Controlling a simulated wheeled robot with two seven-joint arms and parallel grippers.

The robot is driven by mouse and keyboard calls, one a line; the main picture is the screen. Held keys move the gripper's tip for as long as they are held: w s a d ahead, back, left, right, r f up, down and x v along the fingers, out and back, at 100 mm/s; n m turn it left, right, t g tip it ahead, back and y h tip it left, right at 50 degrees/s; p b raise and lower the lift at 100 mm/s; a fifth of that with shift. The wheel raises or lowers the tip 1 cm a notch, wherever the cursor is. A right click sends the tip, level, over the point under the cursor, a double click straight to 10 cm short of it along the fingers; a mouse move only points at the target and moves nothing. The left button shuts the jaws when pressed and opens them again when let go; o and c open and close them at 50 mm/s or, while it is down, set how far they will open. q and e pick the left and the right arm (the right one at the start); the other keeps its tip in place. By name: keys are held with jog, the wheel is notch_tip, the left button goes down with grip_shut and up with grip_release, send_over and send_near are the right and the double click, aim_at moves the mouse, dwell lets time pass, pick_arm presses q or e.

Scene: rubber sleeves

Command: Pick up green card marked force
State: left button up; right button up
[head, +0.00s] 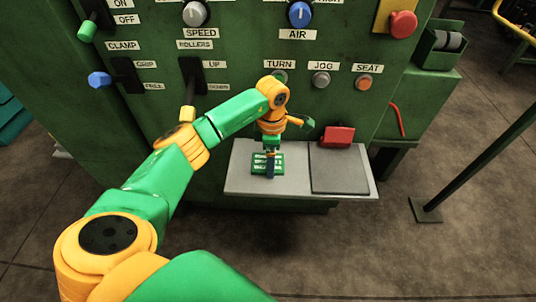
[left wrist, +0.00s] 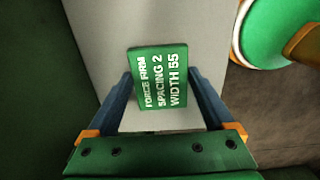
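The green card (head: 257,160) lies on the left part of a grey shelf (head: 240,180) in the head view. In the left wrist view the green card (left wrist: 160,62) reads "FORCE FIRM, SPACING 2, WIDTH 55" in white letters, turned sideways. My left gripper (head: 269,166) points down over it. In the left wrist view the blue fingers of my left gripper (left wrist: 161,82) are apart, one on each side of the card. They are close to its edges; I cannot tell if they touch it. My right gripper is not in view.
A red block (head: 338,136) sits at the back of a dark grey pad (head: 340,170) on the shelf's right part. The green machine panel (head: 235,55) with levers, knobs and buttons rises behind the shelf. A green post (head: 470,150) stands on the floor at right.

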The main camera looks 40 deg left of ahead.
pick_arm(q)
jog(key=c, duration=0.3)
